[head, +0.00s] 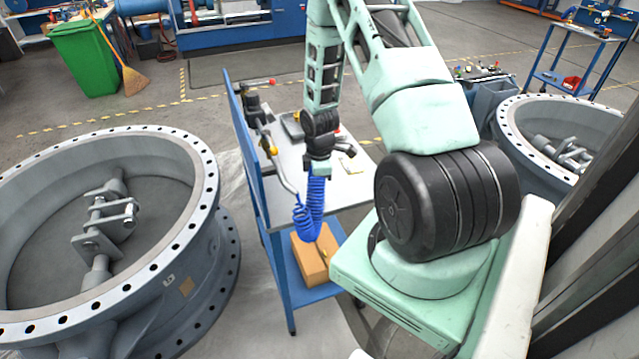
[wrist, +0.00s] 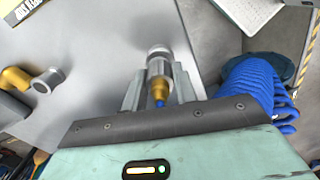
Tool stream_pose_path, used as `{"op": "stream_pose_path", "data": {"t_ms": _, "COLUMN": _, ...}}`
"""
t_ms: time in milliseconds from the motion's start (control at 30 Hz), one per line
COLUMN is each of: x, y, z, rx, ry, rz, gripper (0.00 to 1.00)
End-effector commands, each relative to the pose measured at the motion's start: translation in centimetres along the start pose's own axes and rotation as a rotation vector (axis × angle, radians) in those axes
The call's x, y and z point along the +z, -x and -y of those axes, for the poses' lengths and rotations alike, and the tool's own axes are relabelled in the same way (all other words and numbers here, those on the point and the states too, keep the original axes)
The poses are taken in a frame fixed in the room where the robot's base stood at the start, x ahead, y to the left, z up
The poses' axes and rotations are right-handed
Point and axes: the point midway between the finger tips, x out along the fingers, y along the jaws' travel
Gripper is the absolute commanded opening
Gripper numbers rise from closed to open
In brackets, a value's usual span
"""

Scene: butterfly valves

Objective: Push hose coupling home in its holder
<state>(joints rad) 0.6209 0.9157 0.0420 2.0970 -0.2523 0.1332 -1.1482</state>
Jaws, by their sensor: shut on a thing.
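The hose coupling (wrist: 158,88), brass with a blue tip and a silver body, lies between my gripper's fingers (wrist: 158,85) in the wrist view. My gripper is shut on it. A pale silver ring (wrist: 158,51) shows at the coupling's far end; I cannot tell whether it is part of the coupling or the holder, or how deep the coupling sits. In the head view my gripper (head: 319,168) is over the blue cart's light top, and the coupling is hidden. A blue coiled hose (head: 309,208) hangs below the gripper; it also shows in the wrist view (wrist: 252,92).
The cart's blue upright panel (head: 246,165) stands left of my gripper. A yellow and silver fitting (wrist: 45,80) is at left in the wrist view. A cardboard box (head: 313,258) sits on the lower shelf. Large flanged valves stand left (head: 205,250) and right (head: 520,115).

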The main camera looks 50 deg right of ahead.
Motion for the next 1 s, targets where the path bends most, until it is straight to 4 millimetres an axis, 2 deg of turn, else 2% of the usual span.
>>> {"op": "stream_pose_path", "data": {"t_ms": 1000, "x": 0.00, "y": -0.76, "z": 0.01, "rx": 0.000, "ry": 0.000, "rz": 0.000, "gripper": 0.08}}
